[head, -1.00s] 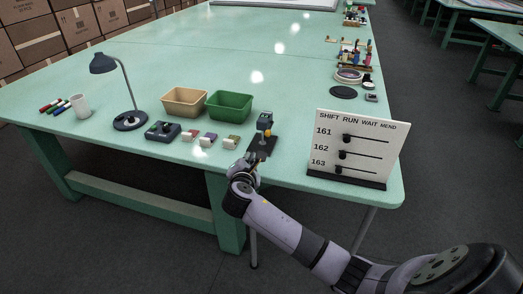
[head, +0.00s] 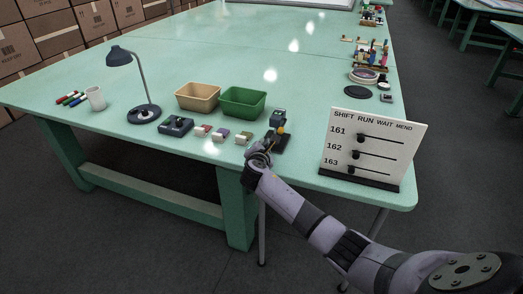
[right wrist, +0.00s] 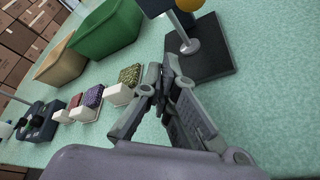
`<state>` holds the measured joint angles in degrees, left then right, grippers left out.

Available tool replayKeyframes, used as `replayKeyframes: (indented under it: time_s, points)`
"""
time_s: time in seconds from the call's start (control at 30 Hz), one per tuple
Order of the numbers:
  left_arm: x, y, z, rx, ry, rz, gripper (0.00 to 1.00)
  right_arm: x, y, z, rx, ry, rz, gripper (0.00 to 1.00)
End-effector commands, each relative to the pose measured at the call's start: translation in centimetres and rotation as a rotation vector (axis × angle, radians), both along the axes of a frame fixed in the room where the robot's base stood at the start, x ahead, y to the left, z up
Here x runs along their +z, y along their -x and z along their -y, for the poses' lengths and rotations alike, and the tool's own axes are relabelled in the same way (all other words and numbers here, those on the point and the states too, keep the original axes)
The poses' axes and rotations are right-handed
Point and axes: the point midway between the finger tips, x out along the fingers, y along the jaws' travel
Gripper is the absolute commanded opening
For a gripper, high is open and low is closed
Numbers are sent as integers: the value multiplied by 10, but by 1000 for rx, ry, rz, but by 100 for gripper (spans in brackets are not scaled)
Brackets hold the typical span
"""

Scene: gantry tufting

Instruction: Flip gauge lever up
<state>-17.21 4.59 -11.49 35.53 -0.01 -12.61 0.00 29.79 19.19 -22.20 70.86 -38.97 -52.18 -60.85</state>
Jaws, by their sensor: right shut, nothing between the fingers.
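The gauge (head: 278,118) stands near the table's front edge, with a dark flat base, a grey post, a dark head and an orange-yellow ball. In the right wrist view, its base (right wrist: 212,62), post and orange ball (right wrist: 190,4) show, and its top is cut off. I take the ball to be the lever's knob; the lever's angle is too small to tell. My right gripper (head: 262,149) is shut and empty, just left of the gauge's base at the front. In the right wrist view, its fingertips (right wrist: 160,74) meet beside the base's near left edge, seemingly not touching it. My left gripper is out of view.
Several small blocks with coloured tops (head: 219,134) lie left of the gauge. Behind them are a tan bin (head: 198,106) and a green bin (head: 243,113). A dark control box (head: 175,126) and lamp (head: 144,116) stand further left. A sliding-marker board (head: 372,148) stands to the right.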

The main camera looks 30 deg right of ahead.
Motion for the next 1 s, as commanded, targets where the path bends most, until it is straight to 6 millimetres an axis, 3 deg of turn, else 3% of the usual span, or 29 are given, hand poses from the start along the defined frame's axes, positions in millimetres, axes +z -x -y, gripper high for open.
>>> replayKeyframes:
  time_s: [0.03,0.1,0.3,0.8,1.0]
  points:
    - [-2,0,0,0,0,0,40,-2,-6,4,-1,0,0,0]
    - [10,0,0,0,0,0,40,11,3,10,0,2,1,0]
    - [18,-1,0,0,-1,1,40,25,14,19,1,1,0,0]
    - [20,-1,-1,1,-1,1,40,27,17,22,0,0,-2,0]
    - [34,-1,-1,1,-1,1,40,34,17,22,0,-19,-17,0]
